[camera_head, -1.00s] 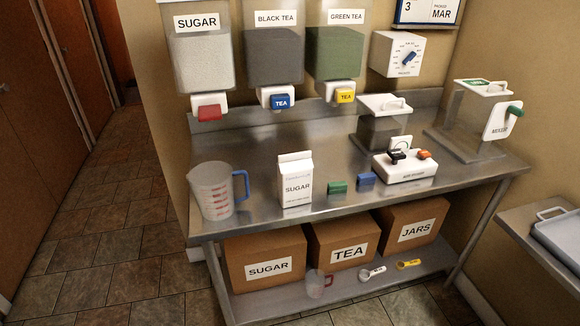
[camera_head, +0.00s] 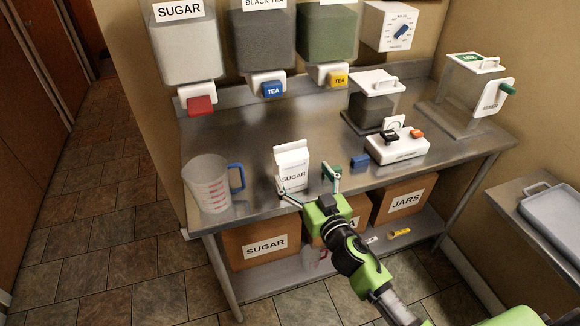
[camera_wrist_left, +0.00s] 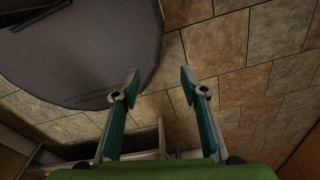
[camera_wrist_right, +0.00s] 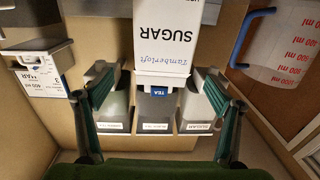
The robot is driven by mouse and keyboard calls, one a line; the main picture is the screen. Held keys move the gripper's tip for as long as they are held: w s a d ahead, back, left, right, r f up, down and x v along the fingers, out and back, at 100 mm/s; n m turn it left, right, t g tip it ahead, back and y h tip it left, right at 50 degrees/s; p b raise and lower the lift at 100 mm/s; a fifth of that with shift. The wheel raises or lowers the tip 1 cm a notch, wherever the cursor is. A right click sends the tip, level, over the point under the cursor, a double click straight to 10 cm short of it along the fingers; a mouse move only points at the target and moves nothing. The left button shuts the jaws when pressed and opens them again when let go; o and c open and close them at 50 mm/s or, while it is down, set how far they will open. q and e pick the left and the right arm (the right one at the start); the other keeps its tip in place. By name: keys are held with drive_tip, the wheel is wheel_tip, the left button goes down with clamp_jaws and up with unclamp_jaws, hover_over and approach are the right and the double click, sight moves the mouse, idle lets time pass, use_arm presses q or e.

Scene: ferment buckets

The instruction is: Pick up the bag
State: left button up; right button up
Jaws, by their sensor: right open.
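The bag is a white upright sugar bag (camera_head: 291,165) with a folded top and SUGAR print, standing near the front edge of the steel table. It fills the upper middle of the right wrist view (camera_wrist_right: 178,42). My right gripper (camera_head: 308,181) is open and empty at the table's front edge, just in front of the bag. In the right wrist view its fingers are spread, with the bag beyond and between them; no grip shows. My left gripper (camera_wrist_left: 159,82) shows only in its wrist view, open and empty, above the tiled floor.
A measuring jug (camera_head: 208,184) stands left of the bag. A white device (camera_head: 397,148) stands farther right. Dispensers (camera_head: 267,45) hang above; boxes (camera_head: 256,240) sit on the lower shelf.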

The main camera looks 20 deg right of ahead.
sight(290, 155)
drive_tip(key=shift+w, duration=0.85)
drive_tip(key=shift+w+a, duration=0.15)
drive_tip(key=shift+w, duration=0.4)
drive_tip(key=shift+w+r, duration=0.1)
drive_tip(key=shift+w, duration=0.1)
drive_tip(key=w, duration=0.1)
drive_tip(key=w+p, duration=0.1)
drive_tip(key=w, duration=0.2)
drive_tip(key=shift+w+a+r, duration=0.1)
drive_tip(key=shift+a+r, duration=0.15)
drive_tip(key=shift+a, duration=0.15)
drive_tip(key=shift+w+f, duration=0.1)
drive_tip(key=shift+w, duration=0.2)
use_arm(q)
drive_tip(key=shift+w+r, duration=0.6)
drive_tip(key=shift+r, duration=0.3)
use_arm(e)
drive_tip(key=c, duration=1.9)
use_arm(q)
drive_tip(key=shift+s, duration=0.1)
use_arm(e)
drive_tip(key=shift+c, duration=1.1)
